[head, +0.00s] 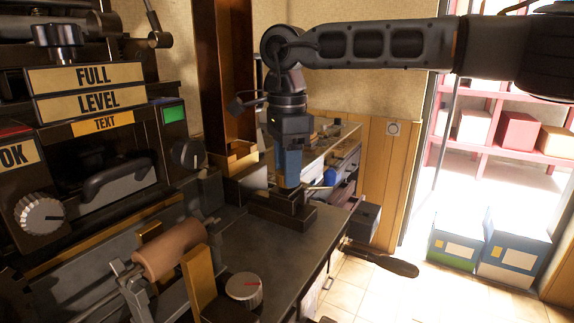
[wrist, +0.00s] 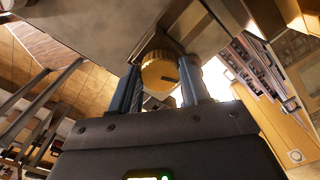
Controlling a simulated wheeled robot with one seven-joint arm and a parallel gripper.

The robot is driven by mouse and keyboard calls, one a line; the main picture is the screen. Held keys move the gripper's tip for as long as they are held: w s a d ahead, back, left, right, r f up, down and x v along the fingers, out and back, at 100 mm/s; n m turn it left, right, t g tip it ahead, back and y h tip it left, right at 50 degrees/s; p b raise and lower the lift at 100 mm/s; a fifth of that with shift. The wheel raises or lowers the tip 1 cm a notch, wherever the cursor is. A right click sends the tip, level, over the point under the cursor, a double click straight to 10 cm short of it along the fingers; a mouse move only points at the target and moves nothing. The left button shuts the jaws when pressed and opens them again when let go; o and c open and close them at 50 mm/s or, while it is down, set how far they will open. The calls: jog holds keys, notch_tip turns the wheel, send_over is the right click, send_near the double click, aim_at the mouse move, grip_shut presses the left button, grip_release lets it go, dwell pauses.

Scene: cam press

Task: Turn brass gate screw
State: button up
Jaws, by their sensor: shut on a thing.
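The brass gate screw (wrist: 160,71) is a round, yellow knob with a slot, near the middle of the wrist view. My gripper (wrist: 163,85) has its two blue fingers on either side of the screw, shut on it. In the head view, my gripper (head: 289,180) points down at a dark block (head: 280,208) on the bench. The screw is hidden there behind the fingers.
The press stands at left with FULL, LEVEL and TEXT plates (head: 98,100), dials and a wooden roller (head: 169,250). A dark handle (head: 380,259) juts out past the bench's right edge.

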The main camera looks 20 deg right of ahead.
jog(key=n, duration=0.5)
jog(key=shift+r+n, duration=0.1)
jog(key=shift+n, duration=0.2)
jog(key=n+p, duration=0.1)
jog(key=n, duration=0.8)
jog(key=shift+n+p, duration=0.3)
jog(key=shift+n, duration=2)
jog(key=o, duration=1.1)
jog(key=shift+c, duration=0.2)
